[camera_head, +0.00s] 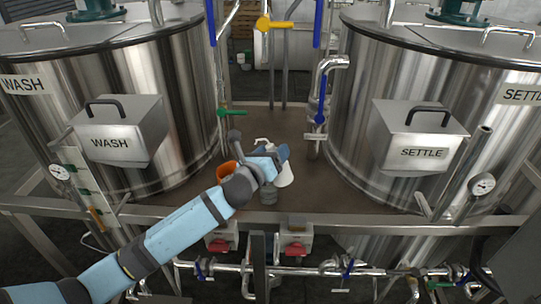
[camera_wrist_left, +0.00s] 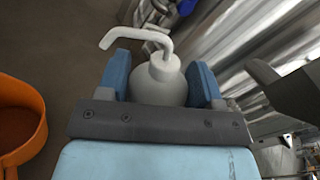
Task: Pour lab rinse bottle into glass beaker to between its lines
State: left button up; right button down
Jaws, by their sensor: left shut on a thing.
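The white lab rinse bottle (camera_head: 285,176) is between the fingers of my left gripper (camera_head: 274,160), above the brown deck between the two tanks. In the left wrist view the bottle (camera_wrist_left: 158,80) sits between the two blue fingers of the gripper (camera_wrist_left: 160,82), its bent spout pointing left. My left gripper is shut on it. What looks like the glass beaker (camera_head: 268,194) stands just below the gripper, near the deck's front edge. Its lines and contents are too small to read. I cannot tell how far the bottle is tilted. My right gripper is not in view.
An orange container (camera_head: 227,169) stands left of the gripper and also shows in the left wrist view (camera_wrist_left: 20,122). The WASH tank (camera_head: 140,70) and the SETTLE tank (camera_head: 370,100) flank the brown deck (camera_head: 270,122). Pipes and valves run below the front edge.

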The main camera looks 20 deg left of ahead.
pick_arm(q)
jog(key=shift+d+f+n+b, duration=0.15)
jog(key=shift+f+n+b, duration=0.2)
jog(key=shift+n+b, duration=0.6)
jog(key=shift+d+f+n+b, duration=0.15)
jog(key=shift+f+n+b, duration=0.2)
jog(key=shift+n+b, duration=0.6)
dwell(1.3)
jog(key=shift+s+d+f+n+b, duration=0.15)
jog(key=shift+f+n+b, duration=1.05)
jog(key=shift+b, duration=1.3)
dwell(1.3)
jog(key=shift+f+n, duration=0.15)
jog(key=shift+n, duration=0.65)
